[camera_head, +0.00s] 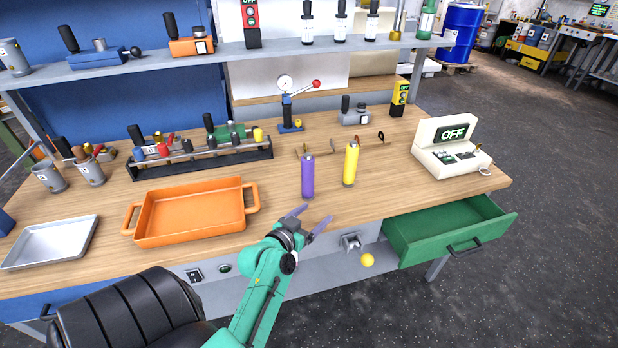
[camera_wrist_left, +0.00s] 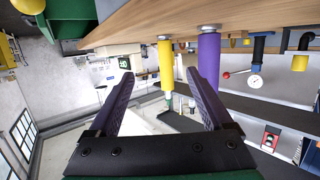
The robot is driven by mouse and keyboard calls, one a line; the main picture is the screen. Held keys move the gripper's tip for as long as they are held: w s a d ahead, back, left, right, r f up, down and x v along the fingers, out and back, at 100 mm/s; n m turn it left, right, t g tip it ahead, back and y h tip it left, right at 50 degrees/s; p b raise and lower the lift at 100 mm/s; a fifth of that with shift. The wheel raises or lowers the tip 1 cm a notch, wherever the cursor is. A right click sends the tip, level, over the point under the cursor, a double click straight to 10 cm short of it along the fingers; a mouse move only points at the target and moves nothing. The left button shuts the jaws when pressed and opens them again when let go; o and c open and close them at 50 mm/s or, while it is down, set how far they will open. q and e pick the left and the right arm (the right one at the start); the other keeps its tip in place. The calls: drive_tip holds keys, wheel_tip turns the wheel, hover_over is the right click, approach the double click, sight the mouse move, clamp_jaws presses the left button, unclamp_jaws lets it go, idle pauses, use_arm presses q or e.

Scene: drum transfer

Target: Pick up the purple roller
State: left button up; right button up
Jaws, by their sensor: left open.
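The purple roller (camera_head: 307,178) stands upright on the wooden table near its front edge. A yellow roller (camera_head: 350,165) stands upright to its right, a little apart. My left gripper (camera_head: 311,217) is open and empty at the front edge, just in front of the purple roller. In the left wrist view, which is turned over, the purple roller (camera_wrist_left: 209,60) shows beyond the right-hand finger, partly hidden by it. The yellow roller (camera_wrist_left: 166,65) shows between the fingers of the gripper (camera_wrist_left: 160,75), farther off. My right gripper is not in view.
An orange tray (camera_head: 139,221) with handles lies left of the rollers. A rack with tools (camera_head: 200,166) stands behind it. A control box marked OFF (camera_head: 450,145) is on the right. An open green drawer (camera_head: 430,231) juts out below the front edge. Bare table lies around the rollers.

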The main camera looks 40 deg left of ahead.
sight(311, 161)
use_arm(q)
drive_tip(key=a+r+n+t+y, duration=0.25)
drive_tip(key=a+r+y, duration=0.2)
drive_tip(key=a, duration=0.25)
drive_tip(key=shift+g, duration=0.25)
drive_tip(key=x, duration=1.3)
drive_tip(key=shift+w+d+r+b, duration=0.15)
drive_tip(key=shift+w+b, duration=0.15)
drive_tip(key=shift+b, duration=0.1)
drive_tip(key=shift+s+r, duration=0.1)
drive_tip(key=shift+s, duration=0.05)
drive_tip(key=c, duration=0.7)
clamp_jaws()
